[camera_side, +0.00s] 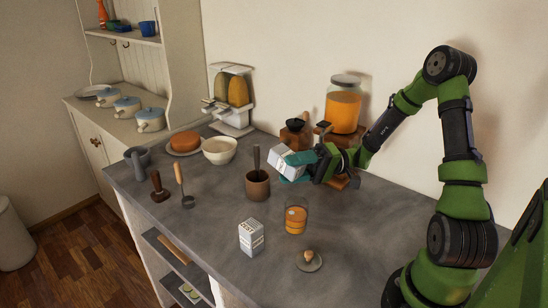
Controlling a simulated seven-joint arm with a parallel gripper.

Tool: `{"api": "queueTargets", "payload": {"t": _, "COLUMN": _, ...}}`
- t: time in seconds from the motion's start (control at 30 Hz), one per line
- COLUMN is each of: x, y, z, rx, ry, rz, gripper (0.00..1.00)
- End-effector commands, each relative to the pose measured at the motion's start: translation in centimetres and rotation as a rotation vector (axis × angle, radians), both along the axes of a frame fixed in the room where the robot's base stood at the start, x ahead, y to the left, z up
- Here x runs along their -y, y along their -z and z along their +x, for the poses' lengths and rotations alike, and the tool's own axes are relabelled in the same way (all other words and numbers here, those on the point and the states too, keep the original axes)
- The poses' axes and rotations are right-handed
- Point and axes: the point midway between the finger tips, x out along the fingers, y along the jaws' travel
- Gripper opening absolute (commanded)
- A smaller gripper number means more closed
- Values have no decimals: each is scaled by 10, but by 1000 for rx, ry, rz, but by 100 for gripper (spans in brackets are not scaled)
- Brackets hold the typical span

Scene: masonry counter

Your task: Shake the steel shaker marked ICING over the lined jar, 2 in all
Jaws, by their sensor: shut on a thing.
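My gripper (307,160) is shut on a pale, boxy shaker (285,160) and holds it tilted above the counter. Its marking cannot be read at this size. A second pale, boxy container with dark print (251,238) stands upright near the counter's front; its print is too small to read. A small clear glass jar (296,219) with orange contents and faint lines stands to the right of that container. The held shaker is up and behind this jar, and does not look directly over it. Teal parts of the gripper hide part of the held shaker.
A brown pot with a stick (257,185) stands left of the glass jar. A small dish (309,260) lies in front. Behind are a large orange-filled jar (343,106), a grinder (295,133), a dispenser (232,100) and a cream bowl (219,151). The counter's right is clear.

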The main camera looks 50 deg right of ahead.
Motion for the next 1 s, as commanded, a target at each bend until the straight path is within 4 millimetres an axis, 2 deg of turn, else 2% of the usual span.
{"api": "queueTargets", "payload": {"t": 0.37, "x": 0, "y": 1, "z": -4, "rx": 0, "ry": 0, "rz": 1, "gripper": 17}}
{"api": "queueTargets", "payload": {"t": 0.6, "x": 0, "y": 30, "z": -4, "rx": 0, "ry": -1, "rz": 2, "gripper": 17}}
{"api": "queueTargets", "payload": {"t": 0.87, "x": 0, "y": 29, "z": -4, "rx": 2, "ry": -1, "rz": -1, "gripper": 17}}
{"api": "queueTargets", "payload": {"t": 1.0, "x": 0, "y": 23, "z": -4, "rx": 2, "ry": 0, "rz": -1, "gripper": 17}}
